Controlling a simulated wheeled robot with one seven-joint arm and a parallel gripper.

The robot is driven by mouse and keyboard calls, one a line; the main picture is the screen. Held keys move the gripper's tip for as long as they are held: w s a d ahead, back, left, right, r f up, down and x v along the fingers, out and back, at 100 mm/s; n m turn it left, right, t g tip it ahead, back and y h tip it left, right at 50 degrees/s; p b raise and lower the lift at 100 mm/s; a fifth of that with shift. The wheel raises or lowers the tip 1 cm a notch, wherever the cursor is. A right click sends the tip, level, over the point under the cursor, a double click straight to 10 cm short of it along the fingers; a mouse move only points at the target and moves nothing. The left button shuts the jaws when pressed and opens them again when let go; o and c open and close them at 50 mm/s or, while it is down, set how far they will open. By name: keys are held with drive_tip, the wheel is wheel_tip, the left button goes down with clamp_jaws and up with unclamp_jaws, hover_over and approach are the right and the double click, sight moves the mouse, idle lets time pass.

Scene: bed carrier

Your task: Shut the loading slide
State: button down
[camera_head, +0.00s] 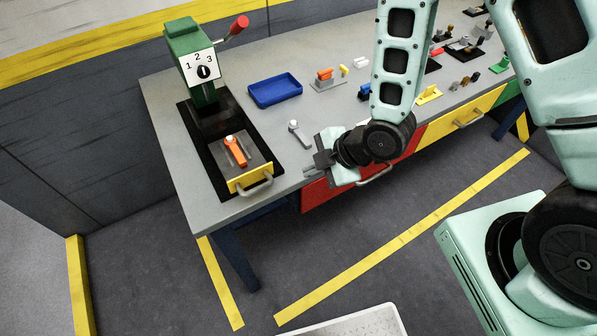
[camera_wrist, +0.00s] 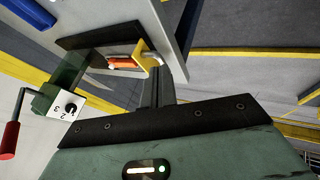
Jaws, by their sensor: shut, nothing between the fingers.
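The loading slide, a grey plate with a yellow front (camera_head: 250,179) and a grey bar handle (camera_head: 258,188), stands pulled out along its black bed (camera_head: 196,140) to the bench's near edge. An orange part (camera_head: 236,151) lies on the plate. Behind it stands the green machine (camera_head: 186,45) with a 1-2-3 dial and a red-knobbed lever (camera_head: 239,25). My gripper (camera_head: 318,161) is shut and empty, to the right of the handle and apart from it. In the wrist view, my fingers (camera_wrist: 158,88) point toward the yellow front (camera_wrist: 146,62); contact there cannot be told.
On the bench are a blue tray (camera_head: 275,90), a small grey and white piece (camera_head: 299,133) and several coloured fixtures. A red drawer (camera_head: 327,193) and a yellow drawer (camera_head: 455,124) are under the bench top. The floor in front is largely open.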

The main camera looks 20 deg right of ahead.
drive_tip(key=b+x, duration=0.2)
drive_tip(key=x, duration=0.1)
drive_tip(key=w+b+x, duration=0.1)
drive_tip(key=b+x, duration=0.2)
drive_tip(key=x, duration=0.1)
drive_tip(key=w+r+b+x, duration=0.1)
drive_tip(key=b+x, duration=0.1)
drive_tip(key=x, duration=0.1)
drive_tip(key=shift+w+a+f, duration=0.2)
drive_tip(key=shift+a+f, duration=0.1)
drive_tip(key=shift+w+a+f, duration=0.1)
drive_tip(key=shift+w+a, duration=0.05)
drive_tip(key=shift+w, duration=0.25)
drive_tip(key=shift+w+a+f, duration=0.1)
drive_tip(key=shift+w+a, duration=0.05)
drive_tip(key=shift+w, duration=0.25)
drive_tip(key=shift+w, duration=0.1)
